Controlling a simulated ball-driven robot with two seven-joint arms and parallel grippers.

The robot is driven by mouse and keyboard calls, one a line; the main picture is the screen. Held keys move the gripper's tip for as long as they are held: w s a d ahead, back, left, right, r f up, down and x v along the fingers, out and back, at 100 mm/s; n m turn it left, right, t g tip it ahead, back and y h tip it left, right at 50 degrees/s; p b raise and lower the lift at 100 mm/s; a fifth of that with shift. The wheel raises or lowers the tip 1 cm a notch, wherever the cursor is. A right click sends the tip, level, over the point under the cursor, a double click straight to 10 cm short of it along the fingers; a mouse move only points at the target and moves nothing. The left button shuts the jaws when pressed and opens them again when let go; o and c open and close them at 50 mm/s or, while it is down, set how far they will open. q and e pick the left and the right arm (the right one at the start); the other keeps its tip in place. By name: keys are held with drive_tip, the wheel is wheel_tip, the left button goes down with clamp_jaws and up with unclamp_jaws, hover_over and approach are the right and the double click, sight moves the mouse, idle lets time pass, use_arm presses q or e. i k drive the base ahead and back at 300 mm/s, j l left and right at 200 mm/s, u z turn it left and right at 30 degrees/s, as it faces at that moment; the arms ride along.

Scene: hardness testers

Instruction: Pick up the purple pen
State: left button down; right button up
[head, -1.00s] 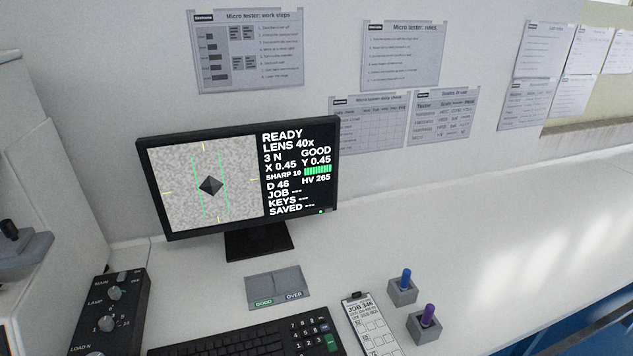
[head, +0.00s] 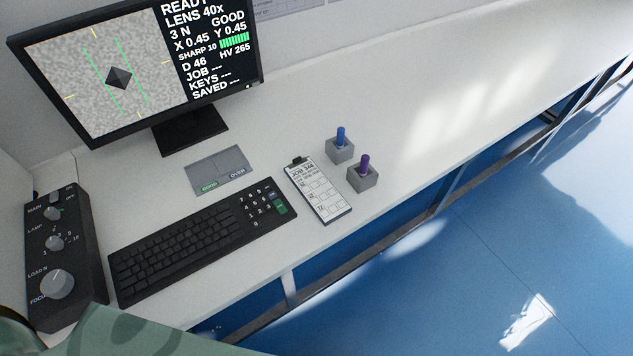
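The purple pen (head: 364,164) stands upright in a small grey holder block (head: 364,181) near the front edge of the white bench, right of the clipboard. A blue pen (head: 341,136) stands in a similar grey holder (head: 340,152) just behind it and to the left. Neither of my grippers shows in the head view, and nothing touches the purple pen.
A clipboard with a job sheet (head: 319,191) lies left of the holders. A black keyboard (head: 195,240), a grey good/over tray (head: 219,169), a monitor (head: 258,75) and a black knob box (head: 62,255) fill the left. The bench (head: 440,110) is clear to the right.

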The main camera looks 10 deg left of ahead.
sight(365, 160)
drive_tip(key=i+l+u, duration=0.1)
drive_tip(key=u, duration=0.3)
drive_tip(key=l+u, duration=0.1)
drive_tip(key=u, duration=0.25)
drive_tip(key=i+l+u, duration=0.1)
drive_tip(key=u, duration=0.3)
drive_tip(key=l+u, duration=0.25)
drive_tip(key=u, duration=0.15)
